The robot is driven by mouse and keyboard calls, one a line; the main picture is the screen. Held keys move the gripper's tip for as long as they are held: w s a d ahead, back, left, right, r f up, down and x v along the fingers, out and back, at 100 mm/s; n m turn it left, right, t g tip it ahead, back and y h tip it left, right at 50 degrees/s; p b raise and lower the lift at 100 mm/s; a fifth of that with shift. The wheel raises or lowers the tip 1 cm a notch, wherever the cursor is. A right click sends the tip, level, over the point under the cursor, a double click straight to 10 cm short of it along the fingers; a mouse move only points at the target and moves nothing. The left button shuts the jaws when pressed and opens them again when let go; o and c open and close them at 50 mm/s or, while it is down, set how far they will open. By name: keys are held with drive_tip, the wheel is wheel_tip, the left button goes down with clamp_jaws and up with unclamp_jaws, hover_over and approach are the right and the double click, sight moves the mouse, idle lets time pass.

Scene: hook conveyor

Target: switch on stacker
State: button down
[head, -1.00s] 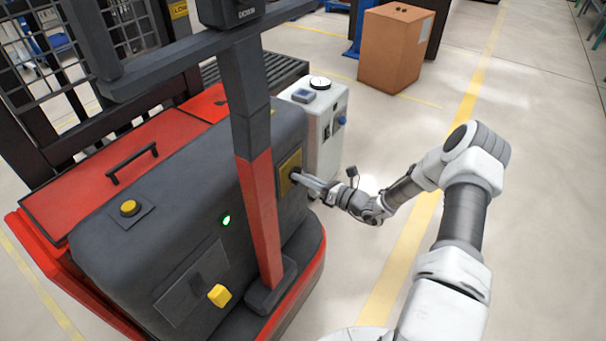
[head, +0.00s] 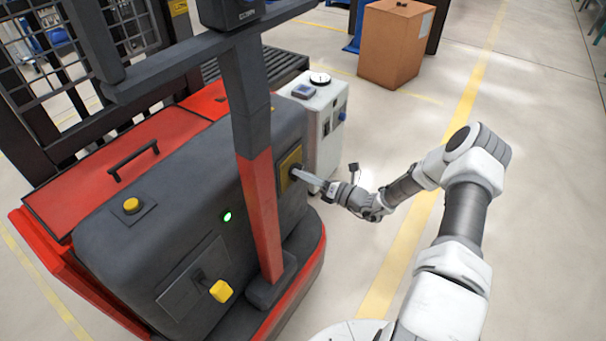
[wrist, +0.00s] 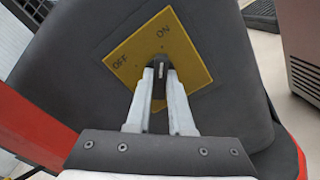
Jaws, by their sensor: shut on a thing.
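The stacker (head: 180,190) is a red and dark grey machine at the left of the head view. A yellow plate (wrist: 190,50) on its grey body carries the words OFF and ON and a black knob (wrist: 160,62). The plate also shows in the head view (head: 287,160). My gripper (wrist: 159,72) is shut on the knob, with a finger on each side. In the wrist view the knob runs up the picture, roughly towards ON; its exact setting is hard to read. A green light (head: 227,216) glows on the stacker's body.
A yellow button (head: 131,205) and a yellow-ended lever (head: 221,291) are on the stacker. A red and grey post (head: 258,170) stands in front of its body. A white cabinet (head: 325,130) stands close behind the plate. A cardboard box (head: 392,45) is farther back. Floor at right is clear.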

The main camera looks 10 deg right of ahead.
drive_tip(key=c, duration=0.8)
unclamp_jaws()
drive_tip(key=p+v, duration=0.2)
drive_tip(key=v, duration=1.5)
drive_tip(key=shift+s+d, duration=0.2)
drive_tip(key=shift+s, duration=0.05)
drive_tip(key=shift+r, duration=0.1)
